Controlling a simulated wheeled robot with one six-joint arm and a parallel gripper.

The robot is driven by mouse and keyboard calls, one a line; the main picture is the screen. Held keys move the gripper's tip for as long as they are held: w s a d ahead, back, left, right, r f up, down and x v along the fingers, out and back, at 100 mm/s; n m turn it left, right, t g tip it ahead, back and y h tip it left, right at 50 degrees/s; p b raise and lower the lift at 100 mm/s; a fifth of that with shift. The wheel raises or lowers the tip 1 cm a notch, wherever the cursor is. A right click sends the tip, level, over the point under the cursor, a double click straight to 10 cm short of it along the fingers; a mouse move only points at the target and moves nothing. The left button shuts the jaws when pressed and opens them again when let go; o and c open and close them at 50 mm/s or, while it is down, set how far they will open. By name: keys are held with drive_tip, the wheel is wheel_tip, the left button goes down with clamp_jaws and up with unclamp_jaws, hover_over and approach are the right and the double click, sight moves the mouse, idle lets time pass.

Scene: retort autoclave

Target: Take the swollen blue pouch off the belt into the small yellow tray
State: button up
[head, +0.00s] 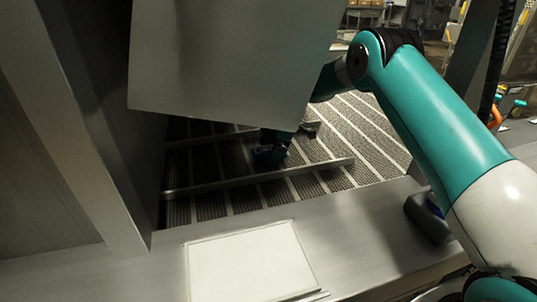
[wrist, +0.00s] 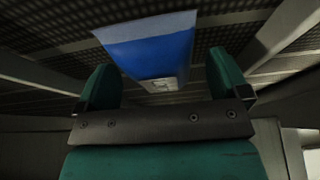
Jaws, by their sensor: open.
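The blue pouch (wrist: 152,50) lies on the dark ribbed belt (head: 345,130). In the wrist view it shows a pale far edge and a printed pale patch at its near end. My gripper (wrist: 161,62) is open, with one teal finger on each side of the pouch and visible gaps between. In the head view my gripper (head: 277,146) is small and dark under the metal hood, and only a bit of blue shows beside it. I cannot tell how swollen the pouch is. No clearly yellow tray shows in either view.
A metal panel (head: 225,60) hangs over the belt and hides part of my arm. Raised metal rails (head: 265,177) cross the belt. A steel wall (head: 110,130) closes the left side. A pale flat rectangle (head: 250,265) lies on the metal ledge in front.

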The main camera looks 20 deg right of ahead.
drive_tip(key=shift+a+f, duration=0.1)
drive_tip(key=shift+f, duration=0.2)
drive_tip(key=shift+r, duration=0.1)
drive_tip(key=c, duration=1)
drive_tip(key=shift+c, duration=0.2)
